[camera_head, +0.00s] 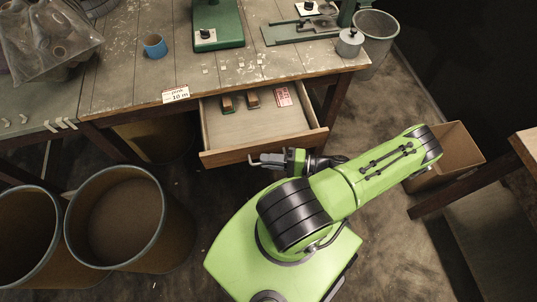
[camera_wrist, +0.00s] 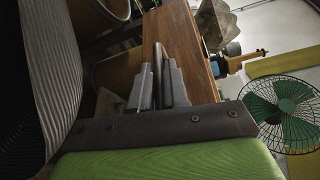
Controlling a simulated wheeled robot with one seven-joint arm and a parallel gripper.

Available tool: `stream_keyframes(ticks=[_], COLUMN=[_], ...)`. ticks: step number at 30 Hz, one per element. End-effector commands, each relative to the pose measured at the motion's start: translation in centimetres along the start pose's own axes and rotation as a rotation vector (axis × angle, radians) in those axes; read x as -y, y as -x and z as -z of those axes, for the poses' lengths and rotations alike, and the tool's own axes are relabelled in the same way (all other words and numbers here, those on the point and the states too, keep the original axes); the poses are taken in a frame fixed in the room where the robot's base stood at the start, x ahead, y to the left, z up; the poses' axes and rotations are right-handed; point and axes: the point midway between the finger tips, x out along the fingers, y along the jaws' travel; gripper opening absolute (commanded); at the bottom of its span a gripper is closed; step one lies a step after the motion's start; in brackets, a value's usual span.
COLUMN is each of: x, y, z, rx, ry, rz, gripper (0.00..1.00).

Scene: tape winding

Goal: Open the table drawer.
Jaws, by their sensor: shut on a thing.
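The table drawer (camera_head: 222,156) is pulled well out from under the wooden table (camera_head: 115,85), and its inside shows in the camera_head view. My gripper (camera_head: 262,160) is at the middle of the drawer's front. In the camera_wrist view the two fingers of my gripper (camera_wrist: 160,80) are closed around a thin grey drawer handle (camera_wrist: 158,60) beside the brown wooden drawer front (camera_wrist: 184,35). The handle is largely hidden by the fingers. Two small brown blocks (camera_head: 252,99) and a red-and-white tag (camera_head: 283,96) lie inside the drawer.
Large bins (camera_head: 115,215) stand on the floor at the left. A cardboard box (camera_head: 455,150) is at the right behind my arm. A green fan (camera_wrist: 285,110) shows in the camera_wrist view.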

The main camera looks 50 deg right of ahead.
Motion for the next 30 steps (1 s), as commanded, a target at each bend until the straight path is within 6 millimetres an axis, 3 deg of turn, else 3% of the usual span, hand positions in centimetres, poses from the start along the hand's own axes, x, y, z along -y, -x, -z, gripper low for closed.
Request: stream_keyframes(ticks=[13, 14, 18, 30], x=[-0.06, -0.06, -0.05, -0.04], y=[0.11, 0.11, 0.1, 0.13], z=[-0.11, -0.11, -0.11, -0.13], rx=[-0.002, -0.002, -0.001, 0.0], ry=[0.001, 0.001, 0.001, 0.0], rz=[-0.001, -0.001, -0.001, 0.0], gripper=[0.0, 0.18, 0.36, 0.36])
